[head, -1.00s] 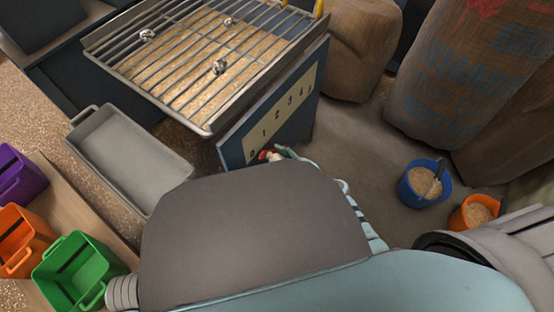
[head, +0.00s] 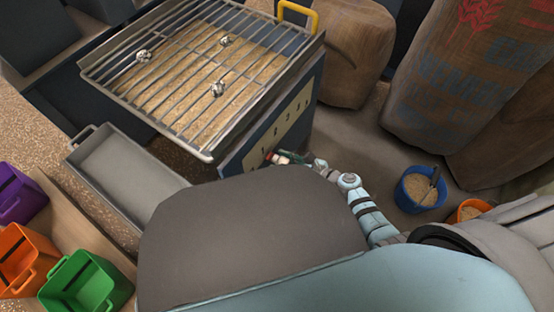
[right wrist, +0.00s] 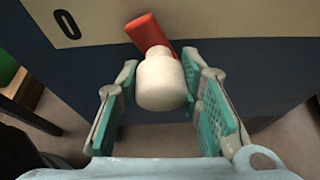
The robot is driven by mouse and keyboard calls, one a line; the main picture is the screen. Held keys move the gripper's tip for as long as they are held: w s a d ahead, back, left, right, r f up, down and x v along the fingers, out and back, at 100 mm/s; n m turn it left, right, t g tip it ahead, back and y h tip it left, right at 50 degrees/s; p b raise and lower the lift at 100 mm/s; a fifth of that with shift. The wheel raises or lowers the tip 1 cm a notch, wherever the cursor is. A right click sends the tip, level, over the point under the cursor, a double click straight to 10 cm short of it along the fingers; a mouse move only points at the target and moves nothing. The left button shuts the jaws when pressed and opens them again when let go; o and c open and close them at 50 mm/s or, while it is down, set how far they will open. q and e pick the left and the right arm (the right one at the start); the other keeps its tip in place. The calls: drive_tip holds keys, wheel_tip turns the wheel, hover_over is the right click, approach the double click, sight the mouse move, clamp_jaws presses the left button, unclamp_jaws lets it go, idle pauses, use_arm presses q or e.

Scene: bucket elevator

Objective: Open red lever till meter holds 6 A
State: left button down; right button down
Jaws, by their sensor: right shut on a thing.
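The red lever (right wrist: 147,34) with a white knob (right wrist: 161,82) sticks out from the blue side panel of the grated hopper. My right gripper (right wrist: 161,95) is shut on the white knob, with its teal fingers on both sides of it. In the head view the right gripper (head: 292,157) is at the lower end of the cream number scale (head: 282,122), and the lever's red part (head: 270,157) shows beside it. The scale carries printed numbers, and a "0" mark shows in the right wrist view. I see no ammeter dial or reading. My left gripper is out of view.
Purple, orange (head: 22,262) and green (head: 85,283) bins are at the left. Sacks (head: 460,90) and a blue bucket (head: 418,188) stand at the right.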

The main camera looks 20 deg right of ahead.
drive_tip(key=shift+d, duration=0.15)
drive_tip(key=c, duration=1.1)
unclamp_jaws()
drive_tip(key=v, duration=1.2)
